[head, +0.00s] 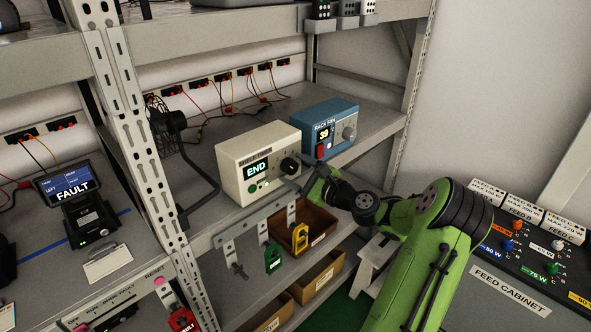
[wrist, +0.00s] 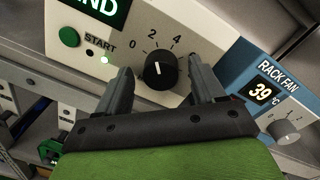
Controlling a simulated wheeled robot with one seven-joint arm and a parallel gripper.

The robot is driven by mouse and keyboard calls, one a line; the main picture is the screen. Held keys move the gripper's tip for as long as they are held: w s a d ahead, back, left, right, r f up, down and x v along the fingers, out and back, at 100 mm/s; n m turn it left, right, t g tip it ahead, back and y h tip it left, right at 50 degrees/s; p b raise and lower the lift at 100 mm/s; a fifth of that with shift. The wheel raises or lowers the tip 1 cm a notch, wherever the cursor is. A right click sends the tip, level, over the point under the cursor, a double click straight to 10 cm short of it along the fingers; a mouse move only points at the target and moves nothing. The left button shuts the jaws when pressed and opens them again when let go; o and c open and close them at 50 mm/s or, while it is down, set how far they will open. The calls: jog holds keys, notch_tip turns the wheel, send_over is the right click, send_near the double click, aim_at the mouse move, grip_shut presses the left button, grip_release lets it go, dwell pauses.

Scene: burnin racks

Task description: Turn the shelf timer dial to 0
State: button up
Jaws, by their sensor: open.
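The shelf timer (head: 256,160) is a cream box on the middle shelf, its display reading END. Its black dial (head: 290,166) is at the right of its front. In the wrist view the dial (wrist: 164,76) has a white pointer line aimed roughly up, near the 2; the 0 is up and left of it, the 4 up and right. My gripper (wrist: 162,82) is open, with one finger on each side of the dial in the picture; contact cannot be told. In the head view my gripper (head: 301,183) is just in front of the dial, its fingertips partly hidden.
The blue rack fan unit (head: 327,117), reading 39, stands close to the timer's right with its own grey knob (wrist: 286,131). The green START button (wrist: 69,37) is left of the dial. Green (head: 272,257) and yellow (head: 300,238) tags hang below the shelf edge.

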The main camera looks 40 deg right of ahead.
jog(key=shift+w, duration=0.35)
jog(key=shift+c, duration=0.3)
jog(key=c, duration=1)
jog(key=shift+n, duration=0.3)
jog(key=n+b, duration=0.2)
jog(key=n, duration=0.2)
jog(key=shift+f, duration=0.15)
jog(key=shift+n+b, duration=0.9)
jog(key=shift+n, duration=0.7)
